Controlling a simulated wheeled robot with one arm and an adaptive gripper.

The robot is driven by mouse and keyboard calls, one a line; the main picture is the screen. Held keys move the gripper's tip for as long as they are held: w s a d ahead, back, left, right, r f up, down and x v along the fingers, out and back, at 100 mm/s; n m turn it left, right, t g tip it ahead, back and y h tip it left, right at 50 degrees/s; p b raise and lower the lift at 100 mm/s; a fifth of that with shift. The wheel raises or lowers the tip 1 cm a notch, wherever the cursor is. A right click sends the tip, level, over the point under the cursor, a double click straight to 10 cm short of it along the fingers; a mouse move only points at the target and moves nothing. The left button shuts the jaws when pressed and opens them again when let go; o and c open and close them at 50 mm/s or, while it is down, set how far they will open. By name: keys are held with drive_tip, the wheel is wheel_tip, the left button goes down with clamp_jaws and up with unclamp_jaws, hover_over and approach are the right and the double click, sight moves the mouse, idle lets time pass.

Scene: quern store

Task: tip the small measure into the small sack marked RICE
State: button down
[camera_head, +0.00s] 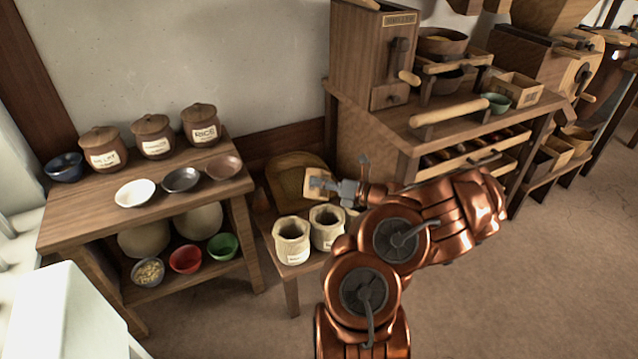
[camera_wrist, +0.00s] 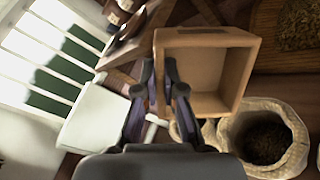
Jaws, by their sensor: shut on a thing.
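My gripper (camera_head: 335,187) is shut on the wall of a small square wooden measure (camera_head: 315,188). The wrist view shows the measure (camera_wrist: 240,70) with its open side towards the camera, between and right of the fingers (camera_wrist: 162,95); no grain shows in the visible part of its inside. Two small cream sacks with open tops, a left sack (camera_head: 291,243) and a right sack (camera_head: 327,230), stand on a low bench below the measure. Their labels are too small to read. In the wrist view a sack (camera_wrist: 292,120) with dark grainy contents lies below right of the measure.
A table (camera_head: 75,205) at left bears lidded jars, one marked RICE (camera_head: 203,126), and several bowls. The low bench (camera_head: 300,268) stands between it and a wooden workbench (camera_head: 415,140) with a mill box. A grain-filled wooden tray (camera_head: 290,185) lies behind the sacks. Floor is clear at front right.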

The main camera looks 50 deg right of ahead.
drive_tip(key=shift+r+p, duration=3.25)
drive_tip(key=shift+r, duration=0.3)
